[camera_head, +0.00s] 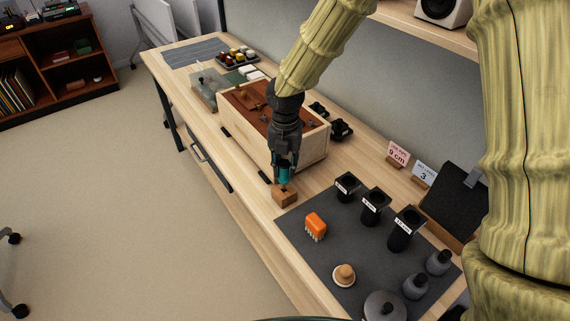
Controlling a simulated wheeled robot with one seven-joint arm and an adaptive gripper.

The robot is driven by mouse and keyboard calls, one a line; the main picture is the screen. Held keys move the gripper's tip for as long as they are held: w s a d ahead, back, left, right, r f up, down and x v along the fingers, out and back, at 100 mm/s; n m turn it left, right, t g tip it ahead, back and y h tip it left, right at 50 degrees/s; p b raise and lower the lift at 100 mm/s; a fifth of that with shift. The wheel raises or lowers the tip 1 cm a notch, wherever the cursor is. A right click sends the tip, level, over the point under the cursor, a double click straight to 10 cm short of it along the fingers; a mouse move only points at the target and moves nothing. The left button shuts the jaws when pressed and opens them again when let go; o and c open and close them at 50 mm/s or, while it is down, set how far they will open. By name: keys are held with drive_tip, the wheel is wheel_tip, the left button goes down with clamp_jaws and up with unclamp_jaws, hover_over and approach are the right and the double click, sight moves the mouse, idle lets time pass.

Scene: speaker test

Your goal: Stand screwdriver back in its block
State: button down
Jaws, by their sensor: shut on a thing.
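My gripper (285,157) points down and is shut on the teal handle of the screwdriver (284,175). The screwdriver is about upright. Its lower end meets the top of the small wooden block (285,197) in this view. I cannot tell whether the tip is in a hole or just above it. The block stands on the workbench near its front edge, just left of the dark mat (300,222). The fingers hide the upper part of the handle.
A large wooden box (312,152) stands close behind my gripper. On the mat are an orange brush-like thing (315,226), a round wooden-topped thing (344,273), three black labelled holders (375,205) and grey weights (415,286). Two signs (398,154) stand at the back.

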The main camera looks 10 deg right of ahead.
drive_tip(key=shift+f, duration=1.75)
idle(3.2)
drive_tip(key=c, duration=1.1)
unclamp_jaws()
drive_tip(key=shift+r, duration=0.1)
wheel_tip(320, 180, up, 12)
drive_tip(key=shift+r, duration=0.1)
